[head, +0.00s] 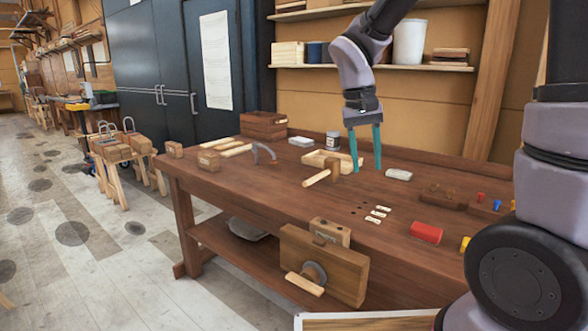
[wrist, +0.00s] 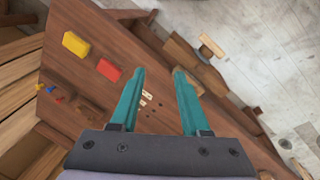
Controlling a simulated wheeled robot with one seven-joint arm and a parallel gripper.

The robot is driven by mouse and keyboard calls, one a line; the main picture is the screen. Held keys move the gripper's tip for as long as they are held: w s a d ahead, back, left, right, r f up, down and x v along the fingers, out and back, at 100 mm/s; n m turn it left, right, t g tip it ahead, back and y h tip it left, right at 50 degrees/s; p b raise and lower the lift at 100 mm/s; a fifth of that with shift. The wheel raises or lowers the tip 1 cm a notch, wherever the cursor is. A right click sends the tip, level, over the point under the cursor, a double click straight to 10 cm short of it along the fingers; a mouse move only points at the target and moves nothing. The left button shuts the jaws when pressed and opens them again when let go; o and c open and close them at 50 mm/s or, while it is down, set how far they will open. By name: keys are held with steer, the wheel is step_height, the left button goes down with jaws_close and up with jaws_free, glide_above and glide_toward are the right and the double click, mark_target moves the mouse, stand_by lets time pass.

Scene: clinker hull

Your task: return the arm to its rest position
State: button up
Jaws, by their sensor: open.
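My gripper (head: 366,150) has two teal fingers that point down above the back middle of the wooden workbench (head: 290,200). The fingers are apart with nothing between them. In the wrist view my gripper (wrist: 157,85) is also open and empty, with the bench top below it. My arm comes down from the top of the head view. In the head view the fingertips appear just right of a wooden mallet (head: 322,175) and a shallow wooden tray (head: 343,159); I cannot tell their exact height above the bench.
A red block (head: 426,232) and a yellow block (wrist: 75,44) lie on the bench, near small pale labels (head: 376,214). A shelf (head: 380,67) holds a white bucket (head: 409,41) behind. Floor (head: 80,250) at left is open.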

steer(key=s+d+r+m+t+y, duration=0.3)
steer(key=s+d+r+t, duration=0.4)
steer(key=r, duration=0.5)
steer(key=shift+s+d+r+y, duration=0.25)
steer(key=shift+s+d+y, duration=0.25)
steer(key=shift+s+d, duration=0.45)
